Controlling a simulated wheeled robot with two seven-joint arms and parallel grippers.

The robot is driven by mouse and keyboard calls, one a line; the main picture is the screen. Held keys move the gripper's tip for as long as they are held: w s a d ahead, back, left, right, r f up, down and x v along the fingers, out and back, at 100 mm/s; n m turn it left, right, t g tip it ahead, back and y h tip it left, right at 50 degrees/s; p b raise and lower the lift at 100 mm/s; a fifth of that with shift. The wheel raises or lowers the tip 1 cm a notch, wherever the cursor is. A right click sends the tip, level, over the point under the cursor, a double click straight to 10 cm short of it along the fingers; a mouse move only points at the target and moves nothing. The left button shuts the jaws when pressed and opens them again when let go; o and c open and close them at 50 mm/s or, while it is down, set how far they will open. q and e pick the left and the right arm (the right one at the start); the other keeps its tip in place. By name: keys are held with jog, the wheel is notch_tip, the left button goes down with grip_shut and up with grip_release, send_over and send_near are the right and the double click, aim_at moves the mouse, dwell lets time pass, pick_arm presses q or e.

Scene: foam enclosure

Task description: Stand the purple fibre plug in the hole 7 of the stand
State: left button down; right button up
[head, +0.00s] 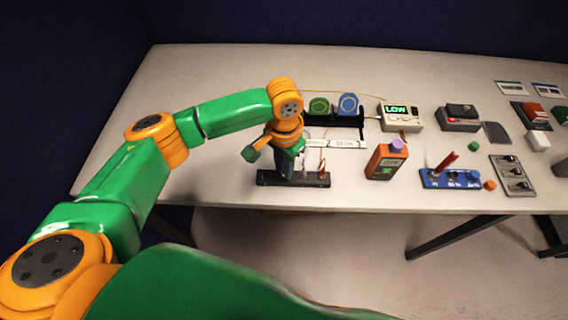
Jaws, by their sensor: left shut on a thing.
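My left gripper (286,168) points down over the left part of a low dark stand (312,182) near the table's front edge. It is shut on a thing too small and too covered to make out. I cannot pick out the purple fibre plug or the hole numbers. A small reddish piece (323,173) stands at the right end of the stand, with a thin whitish piece (307,166) left of it. White label strips (347,143) show behind the stand. My right gripper is not in view.
A black rack (358,121) with green and blue discs stands behind the stand. A meter (402,116) reading LOW is right of it. An orange bottle (384,164) with a purple cap and a blue block (450,180) stand to the right. The table's left part (190,85) is clear.

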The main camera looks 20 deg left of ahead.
pick_arm(q)
jog(key=shift+f, duration=0.4)
jog(key=c, duration=0.7)
grip_release()
notch_tip(320, 180, up, 7)
jog(key=shift+r+b, duration=0.1)
jog(key=shift+b, duration=0.45)
